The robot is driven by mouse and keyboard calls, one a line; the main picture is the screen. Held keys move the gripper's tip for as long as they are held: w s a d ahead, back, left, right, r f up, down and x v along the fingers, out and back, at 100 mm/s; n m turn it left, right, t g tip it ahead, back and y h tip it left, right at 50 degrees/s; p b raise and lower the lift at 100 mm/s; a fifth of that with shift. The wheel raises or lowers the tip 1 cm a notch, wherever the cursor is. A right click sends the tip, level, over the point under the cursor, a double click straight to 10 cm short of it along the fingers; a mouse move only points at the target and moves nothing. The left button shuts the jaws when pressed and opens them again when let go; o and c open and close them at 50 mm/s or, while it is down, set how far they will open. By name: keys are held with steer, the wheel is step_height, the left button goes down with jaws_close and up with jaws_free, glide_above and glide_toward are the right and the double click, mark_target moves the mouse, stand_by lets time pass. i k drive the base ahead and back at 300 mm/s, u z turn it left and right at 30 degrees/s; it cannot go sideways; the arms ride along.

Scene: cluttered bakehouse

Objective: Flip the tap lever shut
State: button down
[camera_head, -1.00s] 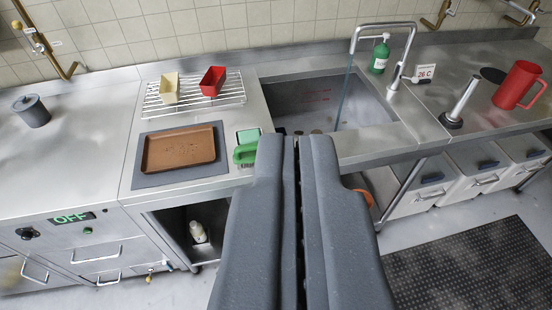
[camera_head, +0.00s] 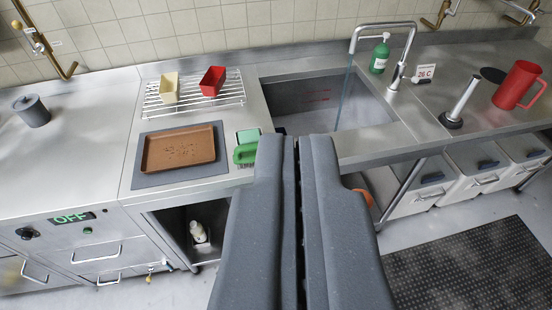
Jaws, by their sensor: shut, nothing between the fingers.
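The chrome sink tap (camera_head: 396,74) stands at the right rear of the steel sink (camera_head: 385,112). Its spout arches to the left, and a thin stream of water (camera_head: 343,98) runs down from it into the sink. A small lever seems to sit on the tap's body, close to the 26 C sign; its exact position is too small to tell. My gripper (camera_head: 290,140) is shut and empty. It points at the front edge of the sink, in front of and to the left of the tap, well apart from it. It hides part of the sink's front.
A green soap bottle (camera_head: 380,55) stands behind the tap's spout. The 26 C sign (camera_head: 424,74), an upright metal cylinder (camera_head: 462,100) and a red jug (camera_head: 517,84) stand to the right.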

mark_target(415, 79)
steer(key=k, duration=0.65)
steer(key=z, duration=0.35)
steer(key=i, duration=0.65)
steer(key=z, duration=0.9)
steer(key=i, duration=2.8)
steer(key=u, duration=1.05)
steer(key=i, duration=0.45)
steer(key=u, duration=0.25)
steer(key=k, duration=0.4)
